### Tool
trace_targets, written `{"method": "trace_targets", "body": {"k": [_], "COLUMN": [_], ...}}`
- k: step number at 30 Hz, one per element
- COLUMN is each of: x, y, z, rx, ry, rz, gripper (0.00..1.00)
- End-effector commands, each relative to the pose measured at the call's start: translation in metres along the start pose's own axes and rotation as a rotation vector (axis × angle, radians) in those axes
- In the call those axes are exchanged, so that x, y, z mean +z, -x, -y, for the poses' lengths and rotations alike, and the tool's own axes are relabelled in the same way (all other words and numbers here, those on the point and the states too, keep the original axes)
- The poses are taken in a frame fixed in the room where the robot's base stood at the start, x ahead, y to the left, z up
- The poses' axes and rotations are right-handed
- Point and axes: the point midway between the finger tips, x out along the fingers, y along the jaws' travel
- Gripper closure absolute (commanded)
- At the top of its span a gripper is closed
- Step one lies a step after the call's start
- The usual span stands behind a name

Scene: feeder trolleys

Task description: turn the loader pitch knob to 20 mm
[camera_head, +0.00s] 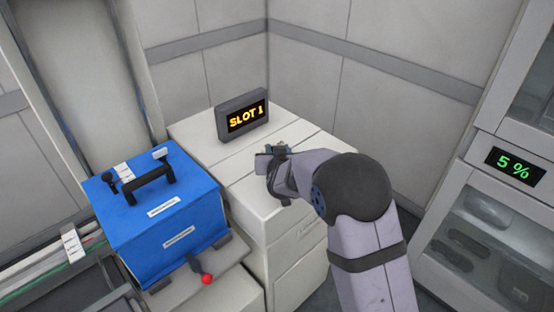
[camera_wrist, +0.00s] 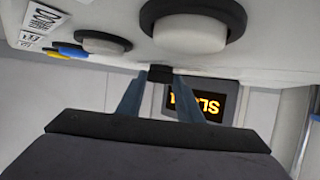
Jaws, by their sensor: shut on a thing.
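My gripper (camera_head: 272,156) is low over the right part of the white cabinet top (camera_head: 210,150), near the sign. In the wrist view its two blue-grey fingers (camera_wrist: 160,75) close in on a small dark piece between their tips. The piece lies against the edge of a pale panel (camera_wrist: 260,40). I cannot tell whether it is the loader pitch knob. The panel carries a large round pale part in a black ring (camera_wrist: 190,32) and a smaller one (camera_wrist: 103,42). No pitch scale or 20 mm mark is readable. In the head view my arm hides much of this spot.
A lit "SLOT 1" sign (camera_head: 243,117) stands on the cabinet behind my gripper. A blue box (camera_head: 180,220) with a black handle stands left, with a red ball (camera_head: 207,279) below it. A glass-fronted cabinet at right has a "5 %" display (camera_head: 514,166).

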Motion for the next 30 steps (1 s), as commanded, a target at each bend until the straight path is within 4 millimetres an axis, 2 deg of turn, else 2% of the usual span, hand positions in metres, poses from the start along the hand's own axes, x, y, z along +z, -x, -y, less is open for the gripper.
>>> {"method": "trace_targets", "body": {"k": [13, 14, 16, 30], "x": [-0.0041, -0.0040, -0.0037, -0.0015], "y": [0.0014, 0.0014, 0.0013, 0.0071], "z": [-0.0008, -0.0008, -0.0008, -0.0010], "rx": [-0.024, -0.024, -0.024, -0.024], "ry": [0.016, 0.016, 0.016, 0.015], "rz": [-0.007, -0.007, -0.007, -0.003], "gripper": [0.90, 0.65, 0.48, 0.48]}}
